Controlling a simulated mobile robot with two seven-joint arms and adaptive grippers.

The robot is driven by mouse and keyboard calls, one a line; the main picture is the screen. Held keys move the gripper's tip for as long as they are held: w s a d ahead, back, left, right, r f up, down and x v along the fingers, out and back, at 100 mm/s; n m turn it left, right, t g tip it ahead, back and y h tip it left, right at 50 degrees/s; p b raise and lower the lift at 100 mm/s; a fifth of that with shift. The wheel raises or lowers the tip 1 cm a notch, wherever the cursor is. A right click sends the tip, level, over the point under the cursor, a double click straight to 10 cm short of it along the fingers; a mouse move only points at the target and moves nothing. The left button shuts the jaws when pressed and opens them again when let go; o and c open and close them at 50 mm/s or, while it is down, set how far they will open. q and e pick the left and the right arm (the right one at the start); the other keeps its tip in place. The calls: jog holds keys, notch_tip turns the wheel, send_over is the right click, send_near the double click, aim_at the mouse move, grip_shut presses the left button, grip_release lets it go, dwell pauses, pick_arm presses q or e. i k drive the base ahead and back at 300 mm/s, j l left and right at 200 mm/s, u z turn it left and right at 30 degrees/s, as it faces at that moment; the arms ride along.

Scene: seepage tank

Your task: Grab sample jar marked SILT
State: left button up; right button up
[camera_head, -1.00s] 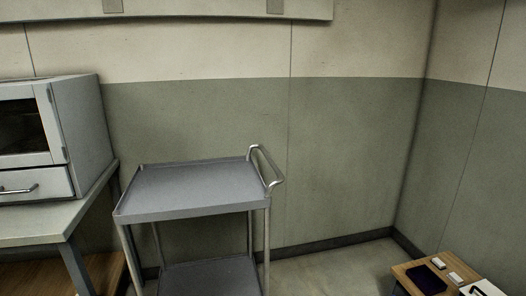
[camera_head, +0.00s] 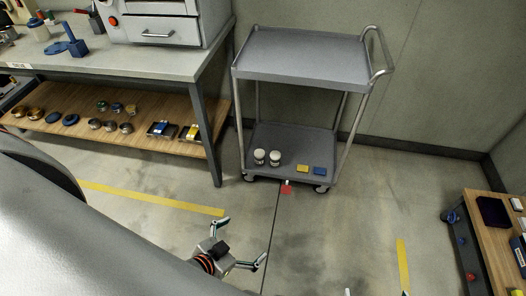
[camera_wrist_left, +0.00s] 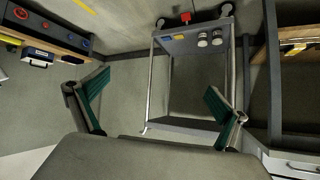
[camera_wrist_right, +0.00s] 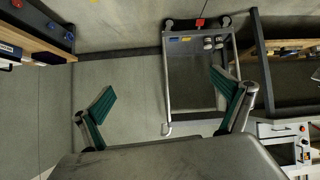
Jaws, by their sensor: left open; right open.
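Two small jars with pale lids, the left jar (camera_head: 259,157) and the right jar (camera_head: 275,158), stand side by side on the lower shelf of a grey cart (camera_head: 308,55). Their labels are too small to read, so I cannot tell which is marked SILT. The jars also show in the left wrist view (camera_wrist_left: 203,40) and the right wrist view (camera_wrist_right: 208,43). My left gripper (camera_head: 243,242) is open and empty, in front of the cart and apart from it. My right gripper (camera_wrist_right: 162,82) is open and empty; only its tips seem to show at the head view's bottom edge.
A yellow block (camera_head: 302,168) and a blue block (camera_head: 320,170) lie right of the jars. The cart's top (camera_head: 310,52) is bare. A workbench (camera_head: 150,62) with a laden lower shelf stands left. A low wooden table (camera_head: 490,235) stands right.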

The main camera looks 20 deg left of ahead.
aim_at(259, 153)
jog(key=i+j, duration=0.2)
jog(key=i, duration=0.3)
jog(key=i+j, duration=0.2)
jog(key=i, duration=0.3)
jog(key=i+j, duration=0.2)
jog(key=i, duration=0.3)
